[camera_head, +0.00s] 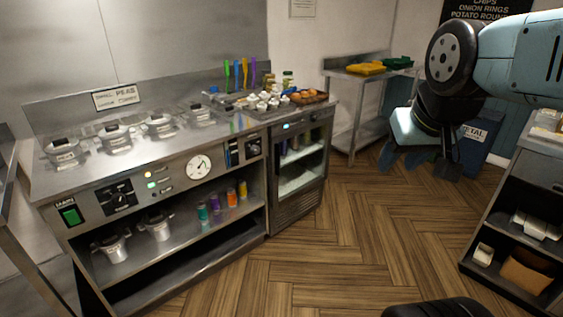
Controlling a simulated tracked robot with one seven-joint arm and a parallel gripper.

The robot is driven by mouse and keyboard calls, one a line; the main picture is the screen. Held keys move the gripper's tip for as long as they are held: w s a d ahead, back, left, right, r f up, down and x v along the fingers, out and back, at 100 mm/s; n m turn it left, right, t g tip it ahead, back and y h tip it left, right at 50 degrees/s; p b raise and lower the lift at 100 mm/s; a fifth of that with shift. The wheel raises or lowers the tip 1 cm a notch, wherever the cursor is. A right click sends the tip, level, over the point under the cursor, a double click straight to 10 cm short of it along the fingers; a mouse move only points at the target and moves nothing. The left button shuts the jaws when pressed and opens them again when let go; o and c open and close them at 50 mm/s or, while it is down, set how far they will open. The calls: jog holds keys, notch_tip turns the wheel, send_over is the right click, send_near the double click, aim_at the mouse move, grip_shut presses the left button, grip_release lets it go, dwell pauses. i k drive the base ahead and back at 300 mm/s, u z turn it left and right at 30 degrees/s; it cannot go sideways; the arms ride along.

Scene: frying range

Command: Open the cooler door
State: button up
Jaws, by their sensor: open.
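The cooler (297,210) stands under the right end of the steel counter. Its glass door (301,172) looks shut, with a dark frame and what seems to be a dark upright handle near its left edge. Bottles and a pale shelf show dimly through the glass. My gripper (420,163) hangs at the upper right, pointing down, open and empty. It is well to the right of the cooler door and apart from it. Part of the gripper is dark and hard to make out.
The counter (60,182) carries lidded pots and trays. A steel side table (345,77) with yellow and green items stands behind. A dark shelf unit (509,215) stands at the right. The wooden floor before the cooler is clear.

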aim_at(274, 148)
jog(key=u, duration=0.6)
jog(key=i, duration=1.65)
jog(key=z, duration=0.5)
jog(key=k, duration=0.85)
jog(key=z, duration=0.15)
jog(key=i, duration=0.9)
jog(key=u, duration=0.1)
